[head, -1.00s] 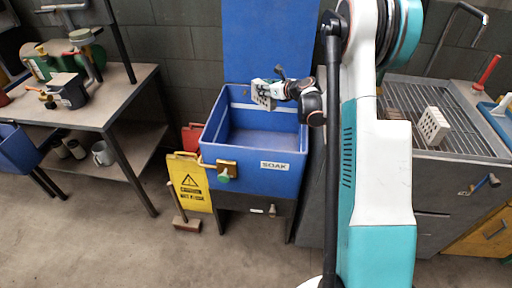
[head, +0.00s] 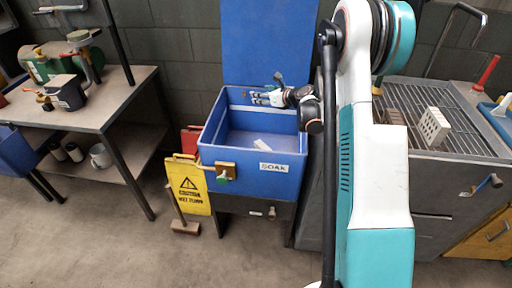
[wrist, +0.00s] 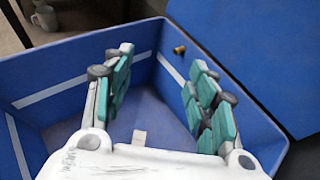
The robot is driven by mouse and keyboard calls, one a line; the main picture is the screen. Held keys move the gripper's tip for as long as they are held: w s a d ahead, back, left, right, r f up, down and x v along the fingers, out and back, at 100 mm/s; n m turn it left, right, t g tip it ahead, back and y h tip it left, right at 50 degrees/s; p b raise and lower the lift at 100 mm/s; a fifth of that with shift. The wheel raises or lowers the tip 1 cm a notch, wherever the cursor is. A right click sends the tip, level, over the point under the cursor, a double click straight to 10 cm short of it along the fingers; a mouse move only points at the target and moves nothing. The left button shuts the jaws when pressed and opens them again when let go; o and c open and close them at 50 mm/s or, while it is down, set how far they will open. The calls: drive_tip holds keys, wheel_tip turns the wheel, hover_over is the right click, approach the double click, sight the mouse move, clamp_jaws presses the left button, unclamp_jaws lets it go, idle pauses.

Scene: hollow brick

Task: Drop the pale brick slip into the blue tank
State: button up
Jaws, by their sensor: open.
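The pale brick slip (head: 262,144) lies inside the blue tank on its floor, near the front wall. It also shows in the wrist view (wrist: 139,136) as a small pale piece below and between my fingers. The blue tank (head: 252,180) has a SOAK label on its front, and its blue lid stands raised behind it. My gripper (head: 262,97) is over the tank, open and empty. In the wrist view my gripper (wrist: 155,85) shows two teal-padded fingers spread apart above the tank's interior.
A grated bench (head: 400,100) at the right holds a pale hollow brick (head: 432,126) and another brick partly behind my arm. A yellow caution sign (head: 188,186) and a brush (head: 184,226) stand left of the tank. A workbench (head: 100,105) is further left.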

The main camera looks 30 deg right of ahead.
drive_tip(key=v, duration=1.2)
